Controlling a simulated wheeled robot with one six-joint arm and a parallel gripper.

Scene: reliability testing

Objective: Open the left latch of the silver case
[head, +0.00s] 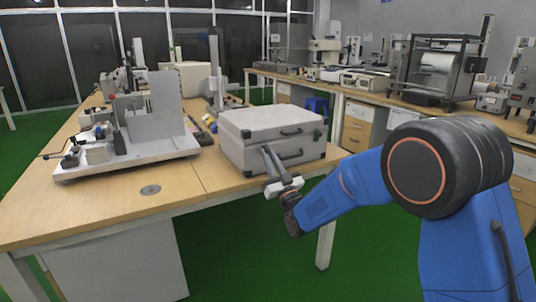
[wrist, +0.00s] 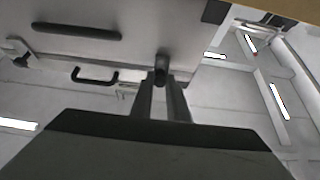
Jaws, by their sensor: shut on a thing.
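The silver case (head: 255,143) stands shut on the wooden table in the head view, with black handles on its front. In the wrist view its front (wrist: 145,18) fills the upper part, seemingly upside down. My gripper (head: 266,151) is at the left part of the case front. In the wrist view my gripper (wrist: 162,84) has its fingers close together on a small dark piece, which appears to be the left latch (wrist: 161,64). The fingers hide part of it. A second latch (wrist: 18,53) shows at the far left of the wrist view.
The wooden table (head: 110,212) holds a white instrument (head: 135,145) left of the case. Its front right edge runs below the case. A long bench with equipment (head: 438,70) stands behind. Green floor (head: 240,255) is clear before the table.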

